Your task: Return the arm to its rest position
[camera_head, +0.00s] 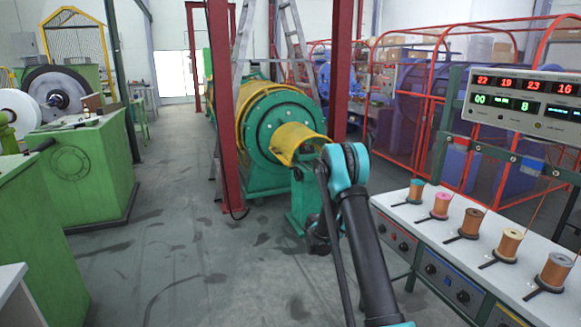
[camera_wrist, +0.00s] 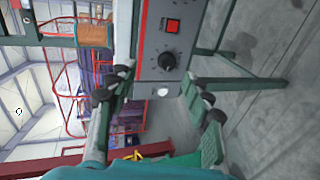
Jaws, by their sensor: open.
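My arm rises from the bottom of the head view, with a black link and a teal elbow joint, and folds down at the elbow. My gripper (camera_head: 318,238) hangs below the elbow, small and partly hidden by the arm. In the wrist view my gripper (camera_wrist: 158,85) shows its two green fingers with dark pads, spread wide apart. Nothing is between the fingers. Beyond them, the bench's control panel (camera_wrist: 167,40) appears sideways, with a red button and a black knob.
The white bench (camera_head: 455,243) with several wire spools stands on the right, below a display box (camera_head: 520,104). The green strander (camera_head: 282,125) and a red post (camera_head: 224,110) stand ahead. A green machine (camera_head: 85,170) is on the left. The floor (camera_head: 180,240) between is clear.

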